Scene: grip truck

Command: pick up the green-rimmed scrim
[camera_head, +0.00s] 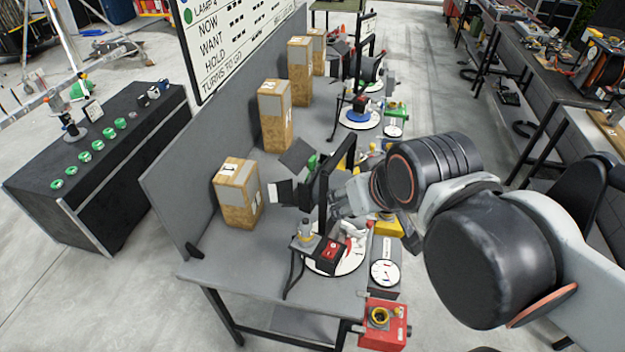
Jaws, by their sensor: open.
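I cannot clearly make out a green-rimmed scrim. A small green piece (313,162) shows behind a dark upright panel (341,176) on the grey table, partly hidden. Another green object (397,109) sits farther back on the table's right side. Several small round green pieces (85,157) lie in a row on the black cabinet at left; their detail is too small to tell. My gripper (343,203) is open at the table's front part, right of the dark panel. My arm hides part of the area around it.
A whiteboard (240,35) stands behind. A workbench (540,85) is at right, with open floor between.

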